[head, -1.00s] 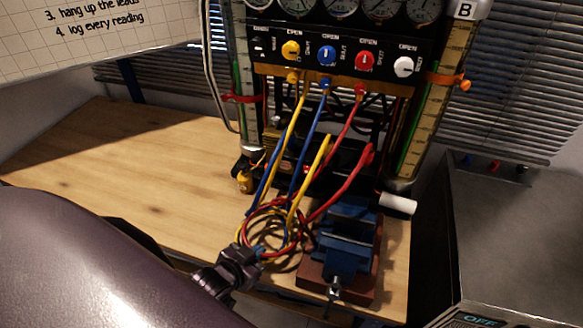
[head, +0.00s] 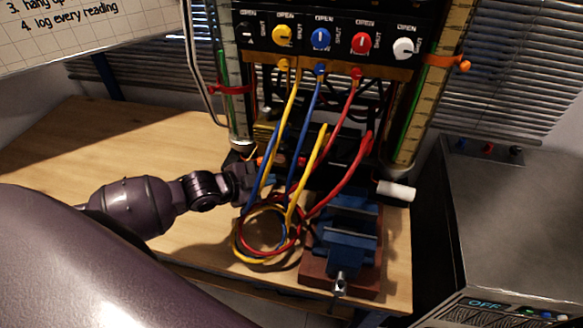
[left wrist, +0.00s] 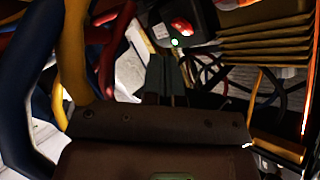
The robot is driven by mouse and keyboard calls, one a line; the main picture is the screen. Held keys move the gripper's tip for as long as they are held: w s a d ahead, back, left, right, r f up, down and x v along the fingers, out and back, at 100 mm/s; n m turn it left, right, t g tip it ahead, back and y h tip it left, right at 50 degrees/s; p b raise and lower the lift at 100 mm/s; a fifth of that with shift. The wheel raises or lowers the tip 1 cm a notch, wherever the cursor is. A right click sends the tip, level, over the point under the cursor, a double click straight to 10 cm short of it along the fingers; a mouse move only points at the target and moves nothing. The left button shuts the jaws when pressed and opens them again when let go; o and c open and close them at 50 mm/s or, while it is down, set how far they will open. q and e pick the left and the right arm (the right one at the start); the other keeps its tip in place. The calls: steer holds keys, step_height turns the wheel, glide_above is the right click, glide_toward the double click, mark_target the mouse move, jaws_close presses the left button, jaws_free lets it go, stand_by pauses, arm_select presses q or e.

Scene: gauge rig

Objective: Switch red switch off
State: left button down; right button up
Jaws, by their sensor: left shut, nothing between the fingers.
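A red switch (left wrist: 182,27) sits on a black box at the top of the left wrist view, with a small lit green spot beside it. In the head view I cannot clearly make this switch out behind the hoses and my gripper. My left gripper (head: 258,174) is at the foot of the gauge rig, beside the blue and yellow hoses. In the left wrist view my left gripper (left wrist: 168,68) has its dark fingers together and empty, pointing towards the black box; I see no contact with the switch. My right gripper is out of view.
Yellow, blue and red hoses (head: 351,112) hang from the rig into a coil. A blue vise (head: 345,243) stands to the right of the coil. Coloured knobs (head: 321,38) line the panel above. The wooden bench (head: 140,135) is clear at left.

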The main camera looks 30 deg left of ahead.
arm_select(q)
steer(key=a+m, duration=0.1)
steer(key=m, duration=0.1)
steer(key=a+r+m, duration=0.1)
steer(key=m, duration=0.1)
steer(key=a+r+m+g+h, duration=0.1)
steer(key=m, duration=0.1)
steer(key=shift+w+r, duration=0.25)
steer(key=shift+w, duration=0.1)
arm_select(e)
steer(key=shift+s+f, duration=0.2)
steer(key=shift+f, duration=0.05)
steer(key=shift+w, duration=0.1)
arm_select(q)
glide_toward(302, 160)
steer(key=w+d+f, duration=0.3)
steer(key=shift+w+d+f, duration=0.45)
steer(key=shift+w+f, duration=0.05)
steer(key=shift+f, duration=0.1)
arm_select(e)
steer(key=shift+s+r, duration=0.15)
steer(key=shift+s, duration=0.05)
